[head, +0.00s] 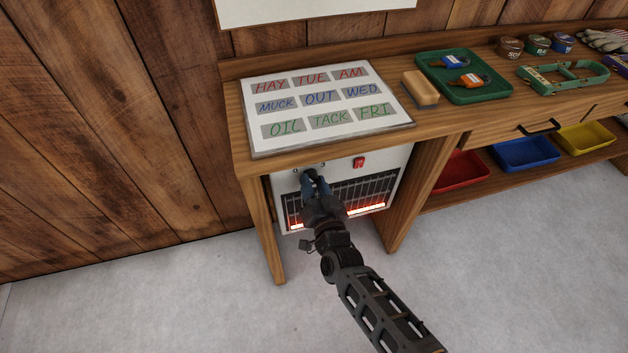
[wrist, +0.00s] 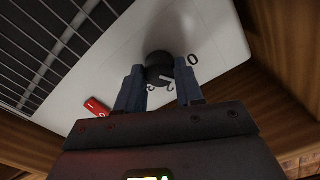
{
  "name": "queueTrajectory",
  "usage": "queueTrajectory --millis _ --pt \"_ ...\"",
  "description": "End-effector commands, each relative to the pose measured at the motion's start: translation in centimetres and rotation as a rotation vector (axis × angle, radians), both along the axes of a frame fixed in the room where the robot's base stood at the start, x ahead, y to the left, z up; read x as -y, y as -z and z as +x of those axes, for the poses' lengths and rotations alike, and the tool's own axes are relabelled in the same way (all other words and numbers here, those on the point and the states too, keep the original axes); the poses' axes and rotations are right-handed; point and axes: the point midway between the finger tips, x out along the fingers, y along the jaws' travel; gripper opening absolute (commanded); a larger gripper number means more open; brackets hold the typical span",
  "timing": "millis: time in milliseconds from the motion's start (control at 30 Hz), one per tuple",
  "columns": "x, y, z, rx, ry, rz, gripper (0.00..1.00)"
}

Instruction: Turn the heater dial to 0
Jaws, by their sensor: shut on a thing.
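The heater (head: 287,186) is a white unit under the left end of the bench, with a dark grille and glowing orange bars. In the wrist view its dial (wrist: 158,62) is a round black knob with a white pointer line. The pointer is off the 0, aimed toward the lower right, between the 0 and a digit that looks like 2. The 0 is printed right of the knob; part of the scale is hidden by my fingers. My gripper (wrist: 160,78) is shut on the dial, one blue-grey finger at each side. In the head view my gripper (head: 313,178) covers most of the dial.
A red switch (head: 359,162) is on the heater's face, right of the dial. Wooden bench legs (head: 263,230) stand close on both sides. Above are a lettered board (head: 250,118), a brush (head: 420,88) and a green tray (head: 434,72). The floor in front is clear.

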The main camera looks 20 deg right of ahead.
Motion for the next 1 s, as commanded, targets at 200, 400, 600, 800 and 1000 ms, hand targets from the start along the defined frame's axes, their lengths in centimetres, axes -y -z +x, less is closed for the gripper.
queueTrajectory --millis 200,400,600,800,1000 --pt "-0.02 -0.08 -0.04 -0.003 0.000 -0.191 0.06" --pt "-0.06 -0.05 -0.03 -0.001 -0.002 -0.335 0.06" --pt "-0.01 0.02 -0.02 -0.002 -0.001 -0.431 0.06" --pt "0.01 0.05 -0.01 -0.002 -0.001 -0.480 0.06" --pt "0.02 0.08 -0.02 -0.002 -0.001 -0.496 0.06"
